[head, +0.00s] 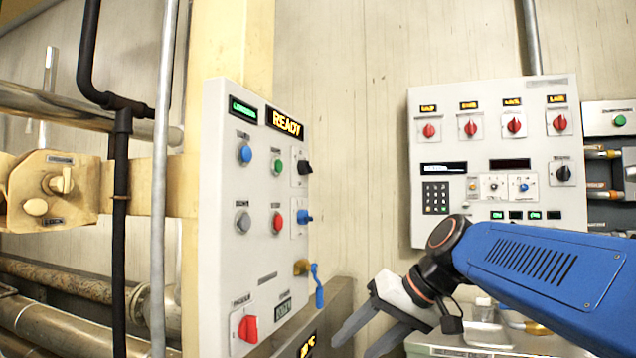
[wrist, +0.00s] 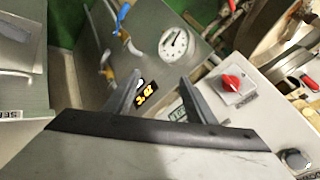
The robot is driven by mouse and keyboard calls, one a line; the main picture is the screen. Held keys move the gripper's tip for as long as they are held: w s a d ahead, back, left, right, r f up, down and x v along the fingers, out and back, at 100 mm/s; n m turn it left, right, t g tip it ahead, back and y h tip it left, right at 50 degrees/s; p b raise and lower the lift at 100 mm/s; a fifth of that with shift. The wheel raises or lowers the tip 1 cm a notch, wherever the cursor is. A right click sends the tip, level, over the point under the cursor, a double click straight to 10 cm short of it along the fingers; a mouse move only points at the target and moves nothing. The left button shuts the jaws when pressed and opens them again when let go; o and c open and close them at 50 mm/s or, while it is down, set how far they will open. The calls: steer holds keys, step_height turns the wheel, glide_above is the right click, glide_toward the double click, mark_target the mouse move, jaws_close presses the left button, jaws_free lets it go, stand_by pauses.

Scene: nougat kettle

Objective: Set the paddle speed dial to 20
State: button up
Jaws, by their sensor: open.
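My gripper (head: 354,346) is open and empty, low in the head view to the right of the left control panel. In the wrist view its two fingers (wrist: 158,80) stand apart, with a lit amber display (wrist: 147,94) between them. I cannot read which control is the paddle speed dial. The left panel has a red knob (head: 248,328) at its bottom beside a small display (head: 283,307). A red knob on a white plate (wrist: 232,84) shows right of the fingers in the wrist view. A round white dial face with a dark pointer (wrist: 174,42) is beyond the fingertips.
The left panel (head: 225,180) carries several buttons, black and blue knobs, a blue-handled valve (head: 319,286) and a READY display (head: 285,123). The right panel (head: 440,230) has several red knobs, a keypad (head: 436,197) and small dials. Pipes run at far left.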

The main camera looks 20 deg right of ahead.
steer(key=w+d+r+n+t+y, duration=0.1)
steer(key=w+d+r+y, duration=0.1)
steer(key=w+r, duration=0.55)
steer(key=w+d+r+t+y, duration=0.15)
steer(key=w+r, duration=0.25)
steer(key=r, duration=0.7)
steer(key=n+t+y, duration=0.2)
steer(key=n+y, duration=0.1)
steer(key=y, duration=0.2)
glide_toward(311, 167)
steer(key=x, duration=0.9)
steer(key=shift+w, duration=0.1)
steer(key=c, duration=1)
